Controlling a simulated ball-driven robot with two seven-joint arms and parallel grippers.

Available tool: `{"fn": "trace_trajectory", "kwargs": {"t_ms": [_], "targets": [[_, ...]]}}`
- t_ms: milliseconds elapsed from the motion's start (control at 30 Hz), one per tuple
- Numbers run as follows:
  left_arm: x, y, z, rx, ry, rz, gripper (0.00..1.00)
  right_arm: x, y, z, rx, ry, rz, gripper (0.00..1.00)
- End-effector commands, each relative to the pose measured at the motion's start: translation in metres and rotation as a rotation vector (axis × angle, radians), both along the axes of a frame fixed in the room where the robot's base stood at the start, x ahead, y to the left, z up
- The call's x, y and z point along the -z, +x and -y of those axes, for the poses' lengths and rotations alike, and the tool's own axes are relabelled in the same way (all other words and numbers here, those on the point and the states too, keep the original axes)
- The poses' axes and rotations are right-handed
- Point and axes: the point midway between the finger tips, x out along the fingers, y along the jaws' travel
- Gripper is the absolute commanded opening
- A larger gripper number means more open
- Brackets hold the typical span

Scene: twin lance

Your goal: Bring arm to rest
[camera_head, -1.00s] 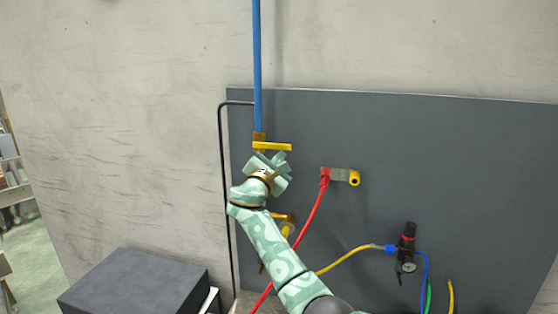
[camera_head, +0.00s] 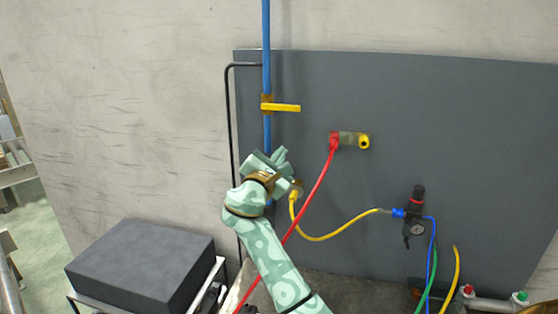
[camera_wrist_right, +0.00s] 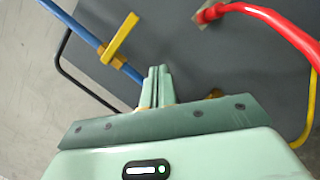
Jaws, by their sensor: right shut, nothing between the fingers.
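My right arm comes up from the bottom of the head view. Its green gripper (camera_head: 279,155) is in front of the blue pipe, below the yellow lever handle (camera_head: 286,107). In the right wrist view the two fingers (camera_wrist_right: 158,88) are pressed together with nothing between them. The yellow lever (camera_wrist_right: 121,38) on the blue pipe (camera_wrist_right: 75,22) lies beyond the fingertips to the left, apart from them. The gripper hides part of the pipe. My left gripper is not in view.
A grey panel (camera_head: 400,90) carries a red hose (camera_head: 318,185) on a fitting, a yellow hose (camera_head: 325,238) and a black regulator (camera_head: 416,210). The red hose passes close beside my arm. A dark box (camera_head: 140,262) stands at lower left. The wall (camera_head: 120,120) at left is bare.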

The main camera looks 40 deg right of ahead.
Motion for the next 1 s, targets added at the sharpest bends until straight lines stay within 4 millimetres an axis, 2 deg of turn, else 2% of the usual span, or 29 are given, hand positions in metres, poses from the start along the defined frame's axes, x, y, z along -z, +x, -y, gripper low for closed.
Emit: {"fn": "trace_trajectory", "kwargs": {"t_ms": [233,567,667,767,867,900,1000], "targets": [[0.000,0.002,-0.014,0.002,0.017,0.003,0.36,0.000,-0.001,-0.001,0.000,-0.001,-0.001,0.00],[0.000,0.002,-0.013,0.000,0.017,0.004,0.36,0.001,-0.001,-0.001,0.001,0.001,0.000,0.00],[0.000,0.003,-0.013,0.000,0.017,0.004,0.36,0.014,-0.007,-0.001,-0.012,0.035,0.009,0.00],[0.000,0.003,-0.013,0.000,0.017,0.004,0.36,0.056,-0.027,-0.003,-0.053,0.159,0.046,0.00],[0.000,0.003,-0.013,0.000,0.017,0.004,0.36,0.122,-0.068,-0.011,-0.107,0.389,0.111,0.00],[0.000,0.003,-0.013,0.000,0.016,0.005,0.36,0.148,-0.089,-0.015,-0.120,0.496,0.139,0.00],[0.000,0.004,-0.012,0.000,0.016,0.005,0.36,0.198,-0.138,-0.030,-0.132,0.742,0.195,0.00]]}}
